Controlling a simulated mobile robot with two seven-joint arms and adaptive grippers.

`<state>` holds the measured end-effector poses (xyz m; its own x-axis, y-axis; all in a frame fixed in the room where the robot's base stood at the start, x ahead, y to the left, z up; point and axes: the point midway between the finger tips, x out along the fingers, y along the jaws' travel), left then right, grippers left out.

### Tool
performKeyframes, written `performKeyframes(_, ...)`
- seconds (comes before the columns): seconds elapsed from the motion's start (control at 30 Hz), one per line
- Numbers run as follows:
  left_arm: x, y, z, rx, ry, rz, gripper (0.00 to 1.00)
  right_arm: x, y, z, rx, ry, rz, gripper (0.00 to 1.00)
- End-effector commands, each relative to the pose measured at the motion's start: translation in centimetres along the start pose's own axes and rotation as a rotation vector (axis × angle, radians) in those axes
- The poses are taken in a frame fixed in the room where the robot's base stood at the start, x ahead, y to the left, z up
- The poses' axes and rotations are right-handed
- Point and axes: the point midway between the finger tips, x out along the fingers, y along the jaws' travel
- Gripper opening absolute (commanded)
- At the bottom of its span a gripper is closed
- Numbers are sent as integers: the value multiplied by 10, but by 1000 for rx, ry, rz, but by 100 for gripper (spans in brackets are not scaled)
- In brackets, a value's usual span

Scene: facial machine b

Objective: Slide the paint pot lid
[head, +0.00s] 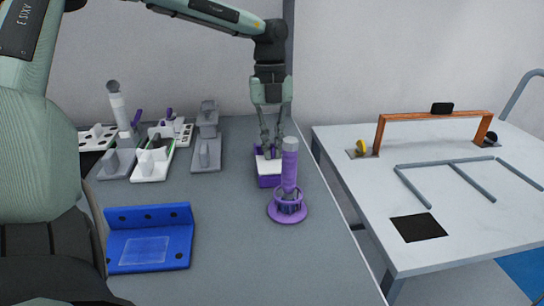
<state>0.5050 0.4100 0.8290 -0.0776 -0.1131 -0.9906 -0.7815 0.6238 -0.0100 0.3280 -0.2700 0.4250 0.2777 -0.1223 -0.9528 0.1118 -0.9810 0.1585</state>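A small purple box with a white top (266,169) stands on the grey table, right of the middle; I take it for the paint pot and its lid. My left gripper (271,152) points straight down over it, with its fingertips at the back part of the white top. The fingers are close together; whether they touch the top or grip anything is too small to tell. A purple post on a round base (288,206) stands just in front and hides part of the box. My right gripper is not in view.
A blue angled tray (150,258) lies at the front left of the grey table (250,265). Several grey and white holders (207,150) stand at the back left. A white table (470,235) with an orange frame (435,117) is on the right, past a gap.

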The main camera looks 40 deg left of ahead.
Motion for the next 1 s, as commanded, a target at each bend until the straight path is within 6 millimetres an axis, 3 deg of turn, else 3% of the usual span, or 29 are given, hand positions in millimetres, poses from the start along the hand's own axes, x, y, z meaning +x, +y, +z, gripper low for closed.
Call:
performKeyframes(0.03, 13, 4, -2, -4, 15, 11, 16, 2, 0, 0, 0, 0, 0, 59)
performKeyframes(0.1, 13, 4, -2, -4, 15, 11, 22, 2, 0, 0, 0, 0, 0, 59)
performKeyframes(0.57, 11, 5, -1, -4, 13, 15, 22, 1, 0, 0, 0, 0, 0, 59)
performKeyframes(1.0, -31, 3, -6, -2, 7, 10, 22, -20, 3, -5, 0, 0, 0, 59)
